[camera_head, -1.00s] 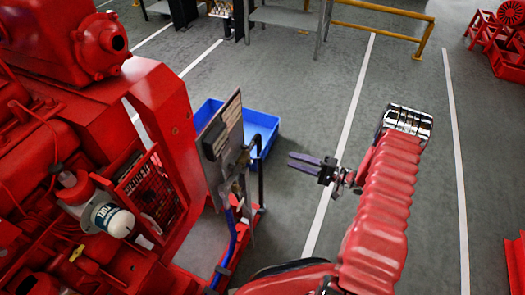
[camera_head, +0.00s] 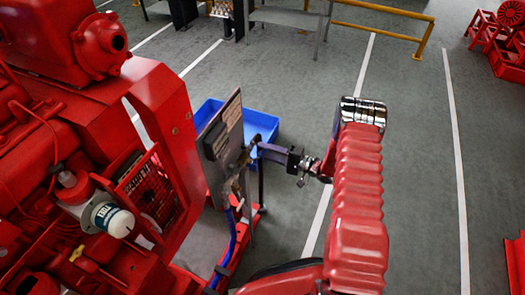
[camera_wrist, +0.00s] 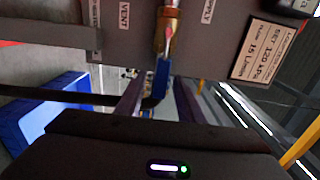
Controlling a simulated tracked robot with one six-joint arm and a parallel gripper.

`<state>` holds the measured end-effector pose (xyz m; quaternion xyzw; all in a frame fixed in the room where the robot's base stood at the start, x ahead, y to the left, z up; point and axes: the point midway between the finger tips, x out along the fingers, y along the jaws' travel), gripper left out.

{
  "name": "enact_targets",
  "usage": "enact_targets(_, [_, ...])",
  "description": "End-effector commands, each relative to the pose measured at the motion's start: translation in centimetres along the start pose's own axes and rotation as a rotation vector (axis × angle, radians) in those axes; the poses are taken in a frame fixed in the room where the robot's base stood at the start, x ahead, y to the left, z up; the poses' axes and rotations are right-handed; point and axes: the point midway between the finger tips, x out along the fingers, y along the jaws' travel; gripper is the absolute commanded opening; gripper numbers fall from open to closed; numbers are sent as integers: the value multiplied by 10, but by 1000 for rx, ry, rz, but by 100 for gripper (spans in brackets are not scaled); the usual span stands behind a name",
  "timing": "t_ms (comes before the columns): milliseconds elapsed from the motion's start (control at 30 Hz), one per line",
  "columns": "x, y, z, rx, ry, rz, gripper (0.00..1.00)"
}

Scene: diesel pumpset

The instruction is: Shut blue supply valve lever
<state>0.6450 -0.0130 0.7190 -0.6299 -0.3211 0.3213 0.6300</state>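The blue supply valve lever (camera_wrist: 161,78) hangs from a brass valve body (camera_wrist: 168,20) on a grey panel in the wrist view. A "SUPPLY" label is on the panel to the right of the valve. My gripper (camera_wrist: 160,100) shows in the wrist view as two dark purple fingers, one on each side of the lever. The fingers look apart, with gaps between them and the lever. In the head view my gripper (camera_head: 261,150) reaches left to the panel (camera_head: 222,143), beside its valves. The lever cannot be made out there.
A blue tray (camera_head: 262,128) lies on the floor behind the panel. The red engine (camera_head: 165,110) stands left of it. A "VENT" label and a "SET 120 kPa" plate (camera_wrist: 260,52) are on the panel. A dark hose or bar crosses at left in the wrist view.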

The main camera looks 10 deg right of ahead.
Motion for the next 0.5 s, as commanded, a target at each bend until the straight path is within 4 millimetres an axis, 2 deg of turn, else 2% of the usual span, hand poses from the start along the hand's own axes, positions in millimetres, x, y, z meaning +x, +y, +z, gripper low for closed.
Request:
enact_targets(133, [9, 0, 0, 0, 0, 0, 34])
enact_targets(400, [10, 0, 0, 0, 1, 0, 34])
enact_targets(500, [10, 0, 0, 0, 1, 0, 29])
